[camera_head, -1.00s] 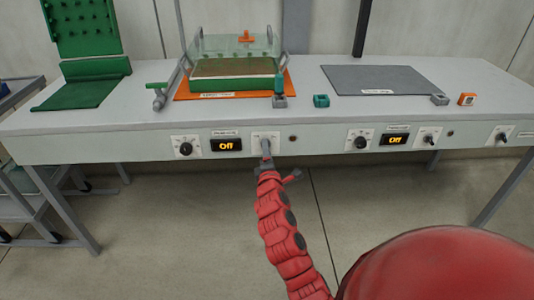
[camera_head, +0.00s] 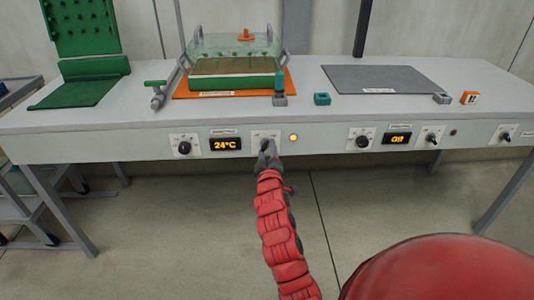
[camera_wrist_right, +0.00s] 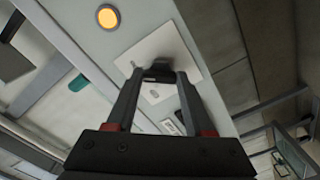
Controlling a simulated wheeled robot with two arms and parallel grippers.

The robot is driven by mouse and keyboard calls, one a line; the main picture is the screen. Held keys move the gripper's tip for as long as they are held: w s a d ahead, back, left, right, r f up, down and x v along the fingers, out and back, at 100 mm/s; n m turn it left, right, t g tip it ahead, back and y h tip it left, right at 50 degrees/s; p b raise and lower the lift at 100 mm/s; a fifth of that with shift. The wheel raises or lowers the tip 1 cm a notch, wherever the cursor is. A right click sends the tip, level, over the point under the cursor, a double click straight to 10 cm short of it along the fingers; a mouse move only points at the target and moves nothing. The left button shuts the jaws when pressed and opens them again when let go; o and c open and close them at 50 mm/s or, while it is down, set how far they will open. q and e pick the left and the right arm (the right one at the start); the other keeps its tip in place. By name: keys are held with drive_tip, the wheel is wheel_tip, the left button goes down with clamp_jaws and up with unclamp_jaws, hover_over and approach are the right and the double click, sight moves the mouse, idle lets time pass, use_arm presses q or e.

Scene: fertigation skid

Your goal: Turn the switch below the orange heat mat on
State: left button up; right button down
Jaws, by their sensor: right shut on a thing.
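The orange heat mat (camera_head: 291,83) lies on the bench under a green tray with a clear cover. Below it, on the bench's front panel, a display (camera_head: 226,144) reads 24°C and a round lamp (camera_head: 293,138) glows orange. The switch plate (camera_head: 259,134) sits between them. My right gripper (camera_head: 266,147) is at this plate and hides most of the switch. In the right wrist view the gripper (camera_wrist_right: 158,76) is shut on the switch's dark lever, in front of the white plate (camera_wrist_right: 178,45); the lit lamp (camera_wrist_right: 108,16) is beside it. My left gripper is not in view.
A grey mat (camera_head: 385,79) lies to the right, with its own display (camera_head: 397,139) reading Off and a switch (camera_head: 431,136) below. A knob (camera_head: 184,147) is left of the lit display. A teal block (camera_head: 321,99) stands on the bench. Floor in front is clear.

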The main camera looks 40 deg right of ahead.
drive_tip(key=shift+m, duration=0.6)
drive_tip(key=shift+c, duration=1.4)
unclamp_jaws()
drive_tip(key=shift+s, duration=0.1)
drive_tip(key=p+v, duration=0.3)
drive_tip(key=v, duration=1.4)
drive_tip(key=shift+s+p, duration=0.15)
drive_tip(key=shift+p, duration=0.2)
